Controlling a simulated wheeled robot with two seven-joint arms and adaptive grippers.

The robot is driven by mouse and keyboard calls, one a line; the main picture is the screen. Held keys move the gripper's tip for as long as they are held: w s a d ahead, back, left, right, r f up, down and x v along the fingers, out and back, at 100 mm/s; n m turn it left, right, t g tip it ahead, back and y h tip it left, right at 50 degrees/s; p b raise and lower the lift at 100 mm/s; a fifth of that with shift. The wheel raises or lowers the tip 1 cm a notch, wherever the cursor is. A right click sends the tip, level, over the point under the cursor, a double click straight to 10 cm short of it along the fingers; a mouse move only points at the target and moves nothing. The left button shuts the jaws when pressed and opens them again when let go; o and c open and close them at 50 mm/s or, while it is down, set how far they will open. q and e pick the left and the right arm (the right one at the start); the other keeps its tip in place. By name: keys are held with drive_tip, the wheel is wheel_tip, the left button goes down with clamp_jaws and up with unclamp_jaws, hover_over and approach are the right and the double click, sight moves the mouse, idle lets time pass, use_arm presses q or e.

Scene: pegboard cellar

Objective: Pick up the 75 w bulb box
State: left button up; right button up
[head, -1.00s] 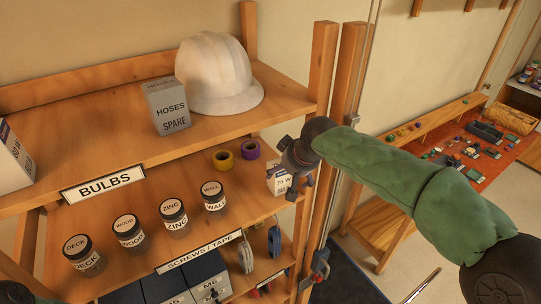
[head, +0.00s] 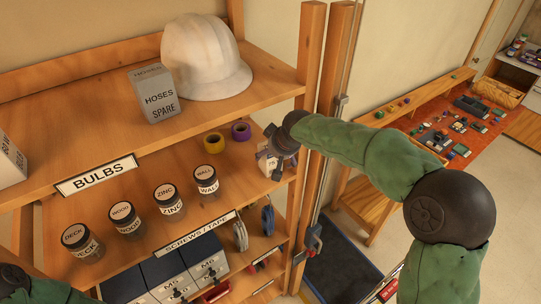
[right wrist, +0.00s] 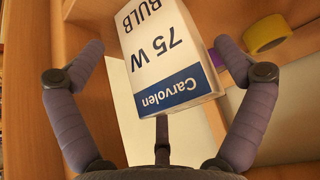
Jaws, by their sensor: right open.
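The 75 W bulb box (right wrist: 163,60) is white with a blue "Carvolen" band. In the right wrist view it shows upside down, between the spread fingers of my right gripper (right wrist: 158,48). The fingers stand apart from its sides, so the gripper is open around it. In the head view the box (head: 264,164) stands at the right end of the shelf below the BULBS label, partly hidden by my right gripper (head: 277,152). My left gripper is out of view.
A yellow tape roll (head: 214,143) and a purple tape roll (head: 241,131) lie close to the box. Labelled jars (head: 207,182) stand along the shelf front. A wooden post (head: 311,100) rises just right of the gripper. The upper shelf holds a hard hat (head: 203,58) and a HOSES box (head: 155,95).

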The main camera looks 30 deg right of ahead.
drive_tip(key=shift+x, duration=1)
drive_tip(key=shift+r, duration=0.1)
drive_tip(key=c, duration=1)
